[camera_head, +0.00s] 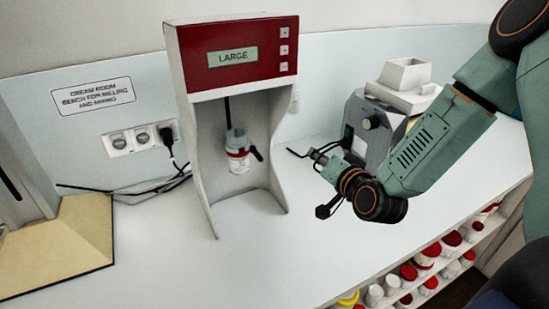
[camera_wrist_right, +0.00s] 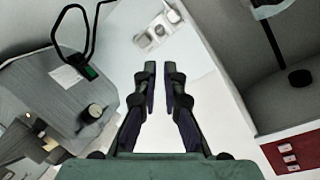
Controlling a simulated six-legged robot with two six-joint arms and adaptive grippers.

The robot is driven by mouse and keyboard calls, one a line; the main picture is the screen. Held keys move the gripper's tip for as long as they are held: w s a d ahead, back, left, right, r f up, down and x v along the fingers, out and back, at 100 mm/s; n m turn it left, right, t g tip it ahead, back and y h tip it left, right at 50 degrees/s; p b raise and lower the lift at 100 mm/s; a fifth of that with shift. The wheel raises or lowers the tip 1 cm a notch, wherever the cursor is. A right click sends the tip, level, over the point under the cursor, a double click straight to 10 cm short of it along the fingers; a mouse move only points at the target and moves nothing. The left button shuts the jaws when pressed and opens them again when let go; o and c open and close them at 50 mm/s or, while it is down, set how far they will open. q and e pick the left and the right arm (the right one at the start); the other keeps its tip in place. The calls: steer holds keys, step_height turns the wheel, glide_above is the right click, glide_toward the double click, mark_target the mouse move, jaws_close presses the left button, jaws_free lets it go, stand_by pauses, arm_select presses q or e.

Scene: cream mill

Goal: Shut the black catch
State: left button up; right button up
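A small black lever (camera_head: 258,153), which looks like the catch, sticks out at the right side of a white jar (camera_head: 238,160) with a red band. The jar stands inside the white mixer (camera_head: 196,140) with the red panel. Whether the catch is open or shut is too small to tell. My right gripper (camera_head: 321,158) is to the right of the jar, in front of the grey mill, apart from both. In the right wrist view its two fingers (camera_wrist_right: 158,85) stand apart with an empty narrow gap. The jar is only partly in that view (camera_wrist_right: 268,6). My left gripper is out of view.
The grey mill (camera_head: 361,134) with a black knob stands close behind my right gripper. Sockets (camera_head: 130,140) and black cables (camera_head: 140,190) are left of the mixer. The bench front is clear. Several jars (camera_head: 408,272) fill the shelf below.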

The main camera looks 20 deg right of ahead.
mark_target(257, 154)
steer(key=s+m, duration=0.1)
steer(key=s+d+m+y, duration=0.1)
steer(key=s, duration=0.1)
steer(key=s+f+m+t, duration=0.1)
steer(key=m, duration=0.1)
steer(key=shift+s+d+y+p, duration=0.15)
steer(key=shift+s+y+p, duration=0.05)
steer(key=shift+y+p, duration=0.15)
jaws_close()
steer(key=a+y, duration=0.1)
steer(key=s+a+r+m+y, duration=0.1)
steer(key=a+y, duration=0.1)
steer(key=s+a+t+y, duration=0.1)
steer(key=a, duration=0.1)
steer(key=shift+s+r+m, duration=0.2)
steer(key=shift+r+m, duration=0.1)
steer(key=shift+d, duration=0.1)
steer(key=w+a+b, duration=0.5)
steer(key=w+a, duration=0.1)
steer(key=w, duration=0.3)
steer(key=shift+w+a, duration=0.2)
steer(key=shift+a, duration=0.2)
